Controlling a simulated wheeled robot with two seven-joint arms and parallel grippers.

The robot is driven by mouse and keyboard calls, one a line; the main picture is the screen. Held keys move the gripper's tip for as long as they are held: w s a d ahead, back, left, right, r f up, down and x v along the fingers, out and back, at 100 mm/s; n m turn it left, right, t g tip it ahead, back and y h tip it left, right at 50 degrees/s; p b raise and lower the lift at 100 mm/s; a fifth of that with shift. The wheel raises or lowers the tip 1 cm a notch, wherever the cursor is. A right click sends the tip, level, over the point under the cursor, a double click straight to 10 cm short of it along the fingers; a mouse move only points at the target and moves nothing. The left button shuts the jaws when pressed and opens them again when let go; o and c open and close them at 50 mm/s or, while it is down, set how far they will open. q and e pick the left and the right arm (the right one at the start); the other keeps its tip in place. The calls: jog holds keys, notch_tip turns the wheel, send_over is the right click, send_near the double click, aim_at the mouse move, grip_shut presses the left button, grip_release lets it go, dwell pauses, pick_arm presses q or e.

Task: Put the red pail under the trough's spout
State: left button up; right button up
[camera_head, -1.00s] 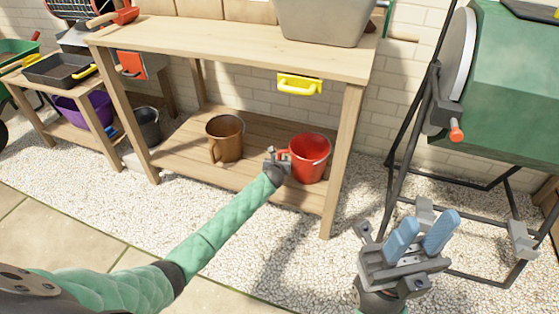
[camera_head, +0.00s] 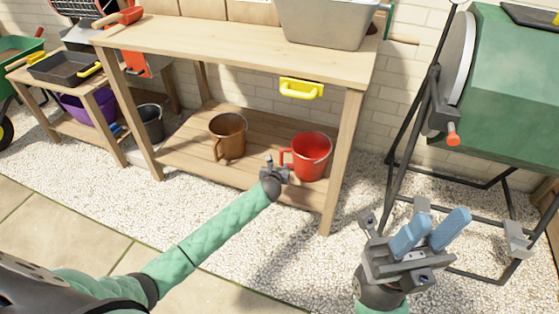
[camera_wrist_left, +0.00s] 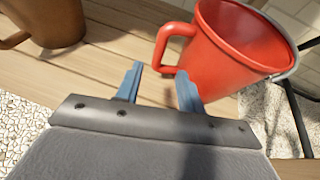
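The red pail (camera_head: 314,158) stands upright on the bench's lower shelf (camera_head: 187,163), toward its right end, with its side handle facing left. My left gripper (camera_head: 272,164) is at shelf height just left of the pail. In the left wrist view its two blue fingers (camera_wrist_left: 159,86) are apart and empty, and the red pail (camera_wrist_left: 225,55) is just ahead, its handle beyond the gap between them. The grey trough (camera_head: 325,22) sits on the bench top. I cannot make out its spout for certain. My right gripper (camera_head: 430,232) is open and empty, low at the right.
A brown pot (camera_head: 230,138) stands left of the pail on the same shelf. A yellow handle-like piece (camera_head: 301,89) hangs under the bench top. The bench's front right leg (camera_head: 341,165) is close to the pail. A green drum machine (camera_head: 500,90) on a black frame stands right.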

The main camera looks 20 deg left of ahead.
pick_arm(q)
jog(key=shift+v, duration=0.9)
